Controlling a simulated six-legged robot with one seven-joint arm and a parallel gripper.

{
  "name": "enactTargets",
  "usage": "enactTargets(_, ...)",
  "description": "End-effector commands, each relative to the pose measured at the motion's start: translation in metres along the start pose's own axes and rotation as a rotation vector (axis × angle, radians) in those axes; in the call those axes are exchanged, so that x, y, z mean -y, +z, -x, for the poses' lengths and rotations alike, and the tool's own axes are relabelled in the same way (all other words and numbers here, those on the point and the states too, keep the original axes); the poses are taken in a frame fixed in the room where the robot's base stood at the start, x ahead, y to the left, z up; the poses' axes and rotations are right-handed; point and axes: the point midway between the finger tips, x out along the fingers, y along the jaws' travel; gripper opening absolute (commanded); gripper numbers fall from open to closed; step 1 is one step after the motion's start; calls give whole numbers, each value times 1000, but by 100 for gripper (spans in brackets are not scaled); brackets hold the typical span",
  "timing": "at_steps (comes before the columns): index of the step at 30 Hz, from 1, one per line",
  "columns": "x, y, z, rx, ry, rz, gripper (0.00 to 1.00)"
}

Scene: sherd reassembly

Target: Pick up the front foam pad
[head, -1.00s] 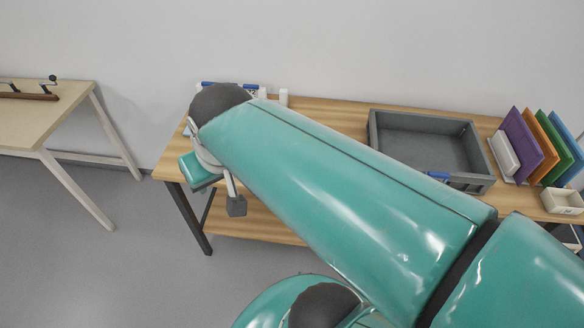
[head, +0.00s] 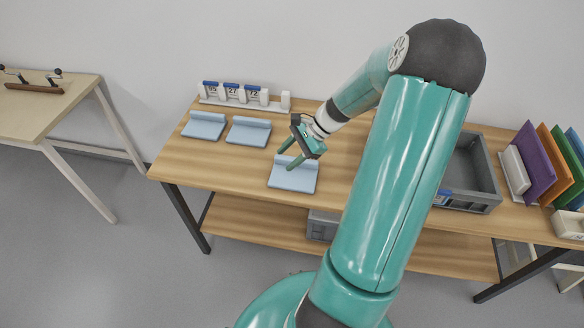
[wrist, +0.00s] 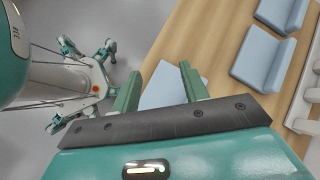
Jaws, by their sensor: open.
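The front foam pad (head: 293,178) is a flat light-blue piece with a raised back edge, lying near the front edge of the wooden table (head: 232,172). My gripper (head: 285,157) is open over its back part, with the two green fingers pointing down towards it. In the wrist view, part of the pad (wrist: 168,88) shows between and beyond the fingers (wrist: 158,80). I cannot tell whether the fingers touch it. Two similar blue pads (head: 204,125) (head: 249,130) lie further back to the left.
A white rack with blue-topped number tags (head: 240,97) stands at the back left. A grey tray (head: 468,198) and coloured upright panels (head: 538,160) are at the right. A grey bin (head: 322,226) sits on the lower shelf.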

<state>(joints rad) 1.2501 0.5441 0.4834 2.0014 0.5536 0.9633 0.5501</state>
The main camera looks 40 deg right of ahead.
Motion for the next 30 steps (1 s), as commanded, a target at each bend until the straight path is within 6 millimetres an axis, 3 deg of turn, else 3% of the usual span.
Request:
enactTargets(1, -2, -23, 2, 52, -53, -89, 45)
enactTargets(6, -4, -82, 15, 220, -230, -346, 45)
enactTargets(12, -10, -128, 32, 359, -380, -527, 45)
enactTargets(17, -7, -136, 31, 392, -413, -565, 45)
enactTargets(30, 17, -121, -18, 391, -410, -563, 45)
